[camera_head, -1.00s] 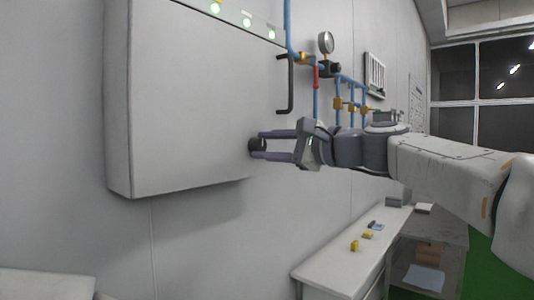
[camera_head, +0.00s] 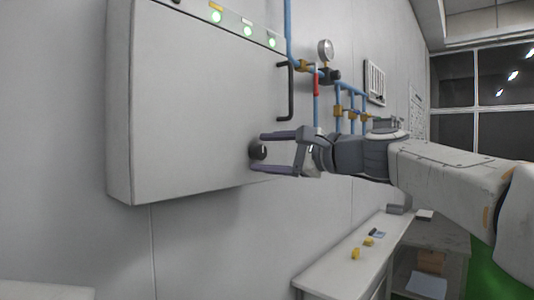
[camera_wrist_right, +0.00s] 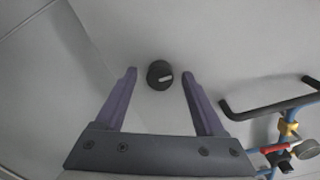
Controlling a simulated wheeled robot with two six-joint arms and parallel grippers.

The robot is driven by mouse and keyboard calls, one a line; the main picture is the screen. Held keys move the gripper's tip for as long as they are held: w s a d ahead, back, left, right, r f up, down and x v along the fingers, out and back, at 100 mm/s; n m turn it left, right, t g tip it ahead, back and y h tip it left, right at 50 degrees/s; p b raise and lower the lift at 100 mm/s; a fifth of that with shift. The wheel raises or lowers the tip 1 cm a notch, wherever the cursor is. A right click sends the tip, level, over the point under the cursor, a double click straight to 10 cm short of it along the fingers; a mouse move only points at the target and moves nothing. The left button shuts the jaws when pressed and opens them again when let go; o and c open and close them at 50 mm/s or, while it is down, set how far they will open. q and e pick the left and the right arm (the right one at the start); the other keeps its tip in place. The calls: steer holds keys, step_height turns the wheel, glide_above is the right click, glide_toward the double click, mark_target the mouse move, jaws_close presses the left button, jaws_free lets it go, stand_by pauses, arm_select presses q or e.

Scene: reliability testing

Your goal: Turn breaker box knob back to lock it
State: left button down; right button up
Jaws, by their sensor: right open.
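The breaker box (camera_head: 190,100) is a large grey box on the wall in the head view. Its black round knob (camera_head: 257,151) sits near the lower right of the door. In the right wrist view the knob (camera_wrist_right: 159,75) shows a pale mark on its face. My right gripper (camera_head: 257,153) is open, its two purple fingers pointing at the door. In the right wrist view the gripper (camera_wrist_right: 159,82) has a finger on each side of the knob, with a gap to both. The black door handle (camera_head: 289,91) is above the knob. My left gripper is not in view.
Blue pipes (camera_head: 338,98) with a gauge (camera_head: 325,50) and a red-handled valve (camera_head: 316,82) run along the wall right of the box. A white bench (camera_head: 335,268) with small yellow parts (camera_head: 356,253) stands below. The wall under the box is clear.

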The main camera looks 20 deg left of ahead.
steer(key=b+v, duration=0.3)
steer(key=v, duration=0.7)
steer(key=shift+d, duration=0.15)
